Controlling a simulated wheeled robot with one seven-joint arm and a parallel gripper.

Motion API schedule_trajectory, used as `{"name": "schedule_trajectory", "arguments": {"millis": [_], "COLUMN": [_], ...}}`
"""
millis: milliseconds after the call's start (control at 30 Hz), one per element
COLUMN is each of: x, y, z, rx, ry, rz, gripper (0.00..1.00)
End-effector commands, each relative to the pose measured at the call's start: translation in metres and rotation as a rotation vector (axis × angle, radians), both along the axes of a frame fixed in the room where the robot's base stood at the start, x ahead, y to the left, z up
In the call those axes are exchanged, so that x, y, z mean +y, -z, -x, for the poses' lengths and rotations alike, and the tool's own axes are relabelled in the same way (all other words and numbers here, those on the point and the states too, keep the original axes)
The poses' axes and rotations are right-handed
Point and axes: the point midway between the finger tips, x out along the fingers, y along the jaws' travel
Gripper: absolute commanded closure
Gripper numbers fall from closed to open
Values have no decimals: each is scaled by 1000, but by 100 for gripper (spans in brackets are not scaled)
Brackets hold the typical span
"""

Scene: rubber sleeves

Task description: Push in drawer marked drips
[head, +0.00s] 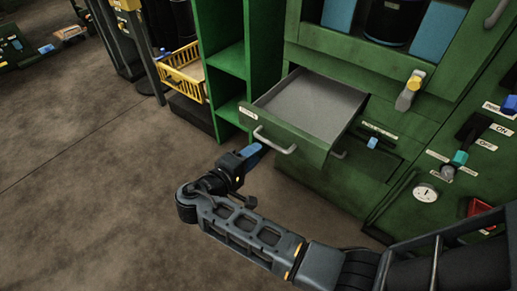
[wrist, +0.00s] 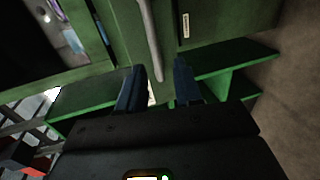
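A green drawer with a grey inside (head: 308,103) stands pulled out and empty from the green machine. Its front (head: 295,141) has a bar handle (head: 272,143) and a small white label (head: 249,114), too small to read. My gripper (head: 254,152) is just in front of the drawer front, near the handle's left end, with blue fingers. In the wrist view my gripper (wrist: 159,68) has its fingers apart with nothing held between them; contact with the drawer cannot be told.
A green shelf unit (head: 224,60) stands left of the drawer, with a yellow basket (head: 184,70) beside it. Right of the drawer are a yellow-topped lever (head: 409,92), knobs and a dial (head: 425,193). The brown floor (head: 90,170) to the left is clear.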

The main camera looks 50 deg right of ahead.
Motion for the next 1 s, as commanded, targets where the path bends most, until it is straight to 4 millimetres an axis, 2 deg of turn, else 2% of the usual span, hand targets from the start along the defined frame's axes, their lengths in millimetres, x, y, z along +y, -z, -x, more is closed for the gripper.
{"name": "schedule_trajectory", "arguments": {"millis": [167,600,767,1000], "x": [-8,-68,-76,-77], "y": [-4,9,11,11], "z": [-4,-5,-5,-6], "rx": [-3,-2,-2,-3], "ry": [24,22,21,19], "rz": [22,19,19,19], "gripper": [66,66,66,66]}}
